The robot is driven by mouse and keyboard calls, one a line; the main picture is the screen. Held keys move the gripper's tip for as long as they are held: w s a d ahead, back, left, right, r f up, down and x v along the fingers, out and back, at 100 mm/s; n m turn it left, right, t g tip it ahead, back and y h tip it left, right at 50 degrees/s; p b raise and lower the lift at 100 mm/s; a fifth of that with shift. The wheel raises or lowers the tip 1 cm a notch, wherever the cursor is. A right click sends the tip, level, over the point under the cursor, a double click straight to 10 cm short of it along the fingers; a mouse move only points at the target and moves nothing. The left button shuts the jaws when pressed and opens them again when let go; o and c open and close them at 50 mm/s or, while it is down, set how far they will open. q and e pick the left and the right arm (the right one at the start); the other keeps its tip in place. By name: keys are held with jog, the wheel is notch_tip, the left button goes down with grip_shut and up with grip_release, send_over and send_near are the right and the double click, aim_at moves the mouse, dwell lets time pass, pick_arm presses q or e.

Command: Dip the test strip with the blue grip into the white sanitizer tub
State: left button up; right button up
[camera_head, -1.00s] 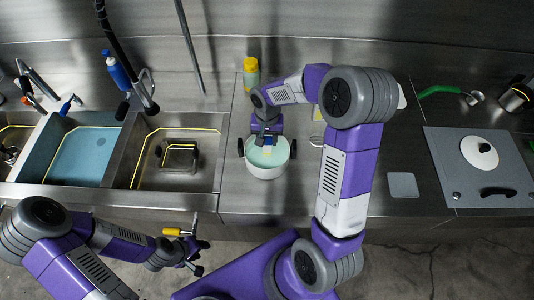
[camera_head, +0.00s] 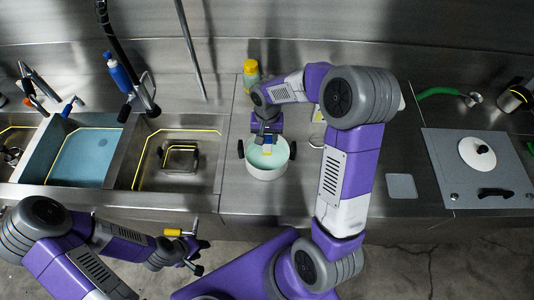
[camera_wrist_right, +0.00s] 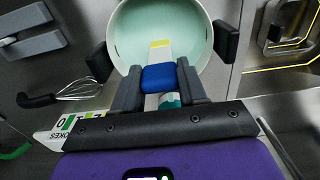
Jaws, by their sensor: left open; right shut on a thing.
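The white sanitizer tub (camera_head: 267,175) stands on the steel counter, with dark side handles and pale green liquid inside. It also shows in the right wrist view (camera_wrist_right: 122,48). My right gripper (camera_head: 267,138) is shut on the blue grip (camera_wrist_right: 158,78) of the test strip (camera_wrist_right: 160,55). The strip's pale, yellow-ended part points over the tub's opening. I cannot tell whether its tip touches the liquid. My left gripper (camera_head: 192,256) is open and empty, low in front of the counter, well apart from the tub.
A yellow-capped bottle (camera_head: 251,72) stands behind the tub. Sink basins (camera_head: 85,155) lie to the left. A whisk (camera_wrist_right: 60,96) and a colour-marked card (camera_wrist_right: 70,124) lie near the tub. A griddle plate (camera_head: 450,165) with a white round lid (camera_head: 478,152) is at the right.

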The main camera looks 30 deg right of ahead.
jog(key=shift+r+p, duration=2)
jog(key=shift+r, duration=1.2)
jog(key=shift+f, duration=0.1)
